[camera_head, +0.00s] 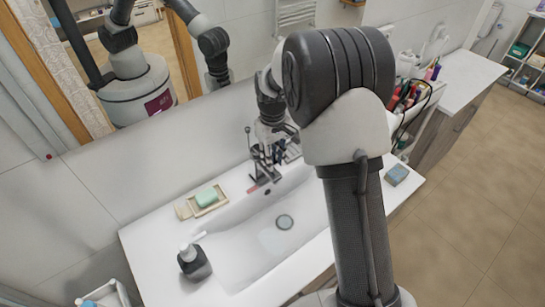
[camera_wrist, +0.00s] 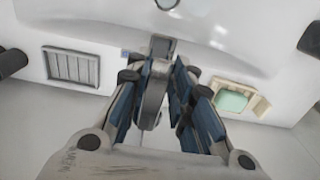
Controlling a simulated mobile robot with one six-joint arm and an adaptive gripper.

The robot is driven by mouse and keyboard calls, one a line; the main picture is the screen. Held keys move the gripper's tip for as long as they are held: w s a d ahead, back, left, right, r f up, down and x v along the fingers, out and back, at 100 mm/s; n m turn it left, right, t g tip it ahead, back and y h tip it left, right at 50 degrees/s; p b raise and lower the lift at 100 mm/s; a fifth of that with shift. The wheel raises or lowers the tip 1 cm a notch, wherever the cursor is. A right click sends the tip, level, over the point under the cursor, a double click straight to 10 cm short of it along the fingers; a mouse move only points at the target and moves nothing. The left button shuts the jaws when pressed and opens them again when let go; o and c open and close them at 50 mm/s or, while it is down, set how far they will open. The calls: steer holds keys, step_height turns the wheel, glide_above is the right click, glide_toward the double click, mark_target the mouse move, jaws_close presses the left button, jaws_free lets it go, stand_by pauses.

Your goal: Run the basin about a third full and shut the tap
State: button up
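The white basin (camera_head: 245,245) has a round drain (camera_head: 285,222) in its floor; I cannot make out a clear water line. A paler patch near the drain could be water or a reflection. The grey metal tap (camera_head: 262,172) stands at the basin's back edge, partly hidden by my gripper (camera_head: 268,152). In the wrist view my gripper (camera_wrist: 164,80) points down with its blue-padded fingers on both sides of the tap (camera_wrist: 152,100). I cannot tell whether the pads touch it. No stream of water is visible. The drain (camera_wrist: 167,4) shows at the top there.
A green soap (camera_head: 207,197) in its dish is left of the tap. A dark pump bottle (camera_head: 194,262) stands at the front left. A blue-grey sponge (camera_head: 397,174) lies on the right counter. A ribbed tray (camera_wrist: 72,67) sits beside the tap. A mirror (camera_head: 165,40) is behind.

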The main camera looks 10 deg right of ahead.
jaws_close()
steer(key=r+g+p, duration=0.1)
steer(key=p, duration=0.2)
steer(key=shift+w+a+r, duration=0.1)
steer(key=shift+w+r, duration=0.05)
steer(key=shift+r, duration=0.05)
steer(key=p, duration=0.2)
steer(key=shift+w+r+g+h+p, duration=0.2)
steer(key=shift+r+g+h+p, duration=0.15)
steer(key=shift+g+h, duration=0.05)
steer(key=shift+w+a+r+g+p, duration=0.1)
steer(key=shift+w+g+p, duration=0.1)
steer(key=shift+g+p, duration=0.35)
steer(key=o, duration=0.6)
jaws_free()
